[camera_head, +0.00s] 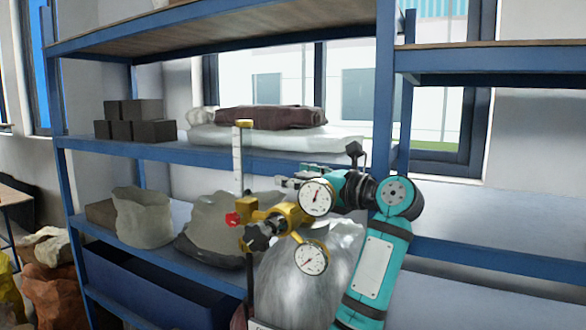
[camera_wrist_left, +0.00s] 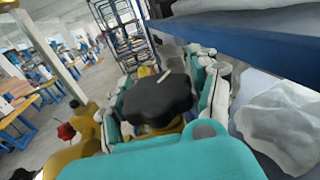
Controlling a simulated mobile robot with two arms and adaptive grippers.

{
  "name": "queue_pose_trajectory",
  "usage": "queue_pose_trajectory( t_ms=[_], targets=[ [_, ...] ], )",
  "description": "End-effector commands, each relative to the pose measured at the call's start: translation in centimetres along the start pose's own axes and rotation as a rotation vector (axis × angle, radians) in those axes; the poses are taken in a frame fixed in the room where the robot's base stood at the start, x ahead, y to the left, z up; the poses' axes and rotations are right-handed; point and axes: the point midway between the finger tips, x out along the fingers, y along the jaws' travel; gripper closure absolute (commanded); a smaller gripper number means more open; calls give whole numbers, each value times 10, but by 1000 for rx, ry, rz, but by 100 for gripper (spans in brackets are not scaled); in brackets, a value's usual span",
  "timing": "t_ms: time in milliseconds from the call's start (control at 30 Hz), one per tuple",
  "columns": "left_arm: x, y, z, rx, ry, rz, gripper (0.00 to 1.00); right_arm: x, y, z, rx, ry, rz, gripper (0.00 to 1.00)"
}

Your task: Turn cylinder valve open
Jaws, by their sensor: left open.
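In the head view, a brass regulator (camera_head: 285,217) with two round white gauges sits above a shiny grey cylinder (camera_head: 305,275). It carries a black star-shaped knob (camera_head: 258,237), a red knob (camera_head: 233,219) and an upright clear tube. My left gripper (camera_head: 288,185) reaches in behind the upper gauge, partly hidden by it. In the left wrist view, a dark lobed handwheel (camera_wrist_left: 160,98) lies between the teal sides of my open left gripper, with brass below it. I cannot tell whether the fingers touch it. My right gripper is out of view.
A blue shelf rack (camera_head: 190,153) stands close behind the cylinder, with pale sacks (camera_head: 143,217), dark boxes (camera_head: 130,120) and a blue bin (camera_head: 155,285) on it. In the left wrist view its beam (camera_wrist_left: 260,45) runs close on the right. Open floor (camera_wrist_left: 75,85) shows at left.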

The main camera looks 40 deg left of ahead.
Motion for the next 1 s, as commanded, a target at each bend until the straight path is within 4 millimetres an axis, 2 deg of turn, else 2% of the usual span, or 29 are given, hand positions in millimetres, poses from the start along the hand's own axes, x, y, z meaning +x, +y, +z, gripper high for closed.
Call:
queue_pose_trajectory(
  t_ms=[133, 433, 900, 1000],
  targets=[
    [11, 0, 1, 0, -2, 0, 38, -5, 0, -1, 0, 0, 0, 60],
    [13, 0, 0, 0, -1, -1, 38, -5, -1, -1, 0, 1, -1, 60],
    [12, 0, 0, 0, -1, -1, 98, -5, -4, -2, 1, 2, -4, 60],
    [12, 0, 0, 0, 0, -1, 100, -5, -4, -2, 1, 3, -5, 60]
  ],
)
